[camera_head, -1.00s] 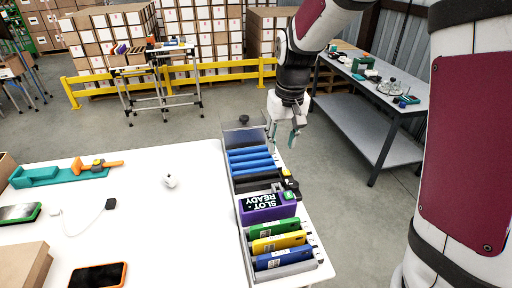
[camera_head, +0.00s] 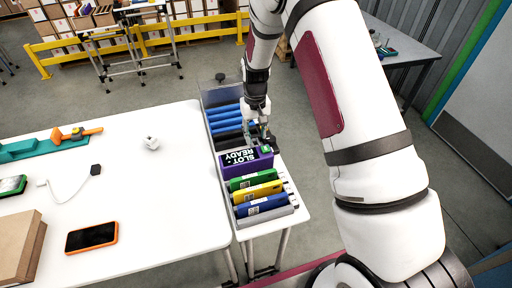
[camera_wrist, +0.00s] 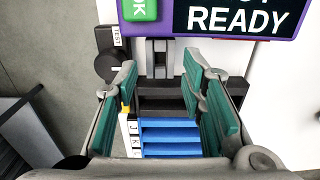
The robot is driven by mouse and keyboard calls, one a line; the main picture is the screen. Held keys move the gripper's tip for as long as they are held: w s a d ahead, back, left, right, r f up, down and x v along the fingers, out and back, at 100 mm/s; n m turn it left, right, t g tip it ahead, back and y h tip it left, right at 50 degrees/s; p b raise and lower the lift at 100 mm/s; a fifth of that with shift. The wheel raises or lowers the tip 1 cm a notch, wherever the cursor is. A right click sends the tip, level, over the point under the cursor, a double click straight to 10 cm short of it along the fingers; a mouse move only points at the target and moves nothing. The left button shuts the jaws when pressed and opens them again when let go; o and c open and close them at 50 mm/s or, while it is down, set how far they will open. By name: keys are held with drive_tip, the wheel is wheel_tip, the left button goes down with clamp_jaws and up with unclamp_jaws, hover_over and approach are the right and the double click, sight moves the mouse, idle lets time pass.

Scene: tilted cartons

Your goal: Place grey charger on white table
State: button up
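No item is clearly recognisable as the grey charger. A small grey piece (camera_wrist: 160,58) shows between my fingertips in the wrist view, beside the purple box; I cannot tell whether it is the charger. A dark plug-like block (camera_head: 95,169) with a white cable lies on the white table (camera_head: 150,220). My gripper (camera_head: 262,143) is over the rack beside the purple box, and its teal-padded fingers (camera_wrist: 160,85) are apart with nothing visibly gripped. My gripper hides part of the rack in the head view.
The rack (camera_head: 292,211) holds blue, black, green and yellow slabs and a purple display box (camera_head: 232,162). A black knob (camera_wrist: 114,67) is beside the fingers. A phone (camera_head: 91,238), carton (camera_head: 18,245) and white cube (camera_head: 151,143) are on the table; its middle is clear.

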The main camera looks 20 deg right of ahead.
sight(255, 145)
drive_tip(key=shift+f+p, duration=0.4)
drive_tip(key=shift+f, duration=2.75)
clamp_jaws()
